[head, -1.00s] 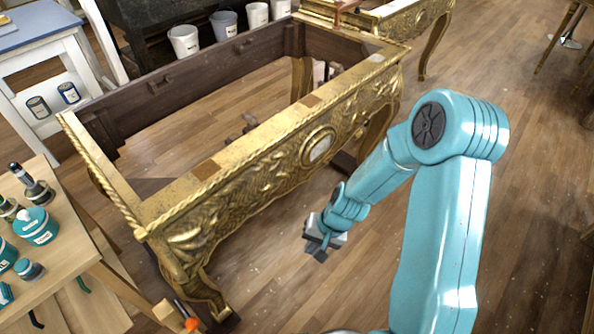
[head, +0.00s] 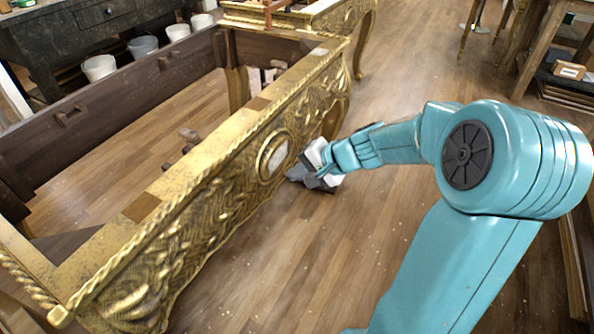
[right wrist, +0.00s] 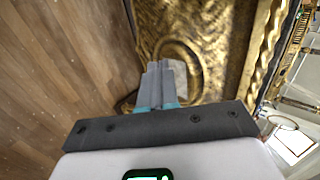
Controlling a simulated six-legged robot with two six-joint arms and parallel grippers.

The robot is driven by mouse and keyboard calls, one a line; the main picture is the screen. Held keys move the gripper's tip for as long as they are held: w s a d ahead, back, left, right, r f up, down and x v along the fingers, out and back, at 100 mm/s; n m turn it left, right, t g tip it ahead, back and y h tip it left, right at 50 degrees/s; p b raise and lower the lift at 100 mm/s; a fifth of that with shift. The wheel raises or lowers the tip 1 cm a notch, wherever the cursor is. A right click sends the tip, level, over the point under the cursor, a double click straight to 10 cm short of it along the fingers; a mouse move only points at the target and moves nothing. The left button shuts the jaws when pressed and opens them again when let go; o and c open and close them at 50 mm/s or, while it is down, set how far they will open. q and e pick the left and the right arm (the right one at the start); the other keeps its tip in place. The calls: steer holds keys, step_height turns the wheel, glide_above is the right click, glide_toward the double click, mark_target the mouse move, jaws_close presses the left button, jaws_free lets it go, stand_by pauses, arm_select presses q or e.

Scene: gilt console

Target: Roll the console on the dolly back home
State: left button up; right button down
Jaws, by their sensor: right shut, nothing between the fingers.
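The gilt console (head: 215,185) is an open frame without a top, with carved gold rails and a dark wooden inner back rail. Its front has an oval medallion with a pale centre (head: 273,155). My right gripper (head: 292,176) is shut and empty, with its fingertips close to the front rail beside the medallion. In the right wrist view the closed fingers (right wrist: 160,75) point at the carved front near the medallion; I cannot tell whether they touch. The dolly cannot be made out clearly under the console. My left gripper is not in view.
A second gilt piece (head: 340,18) stands behind the console. Pale buckets (head: 100,68) stand by a dark cabinet (head: 95,30) at the back left. A wooden table with a shelf (head: 560,70) is at the right. The floor (head: 400,90) between is clear.

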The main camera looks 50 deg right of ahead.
mark_target(259, 176)
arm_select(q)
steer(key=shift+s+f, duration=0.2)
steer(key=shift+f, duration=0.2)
arm_select(e)
steer(key=shift+w+a+f, duration=0.15)
steer(key=shift+w+f, duration=0.5)
steer(key=shift+w, duration=0.7)
steer(key=shift+w+a+f, duration=0.2)
steer(key=shift+w+f, duration=0.5)
steer(key=shift+w, duration=0.65)
steer(key=shift+w+a+f, duration=0.15)
steer(key=shift+w+f, duration=0.5)
steer(key=shift+w, duration=0.7)
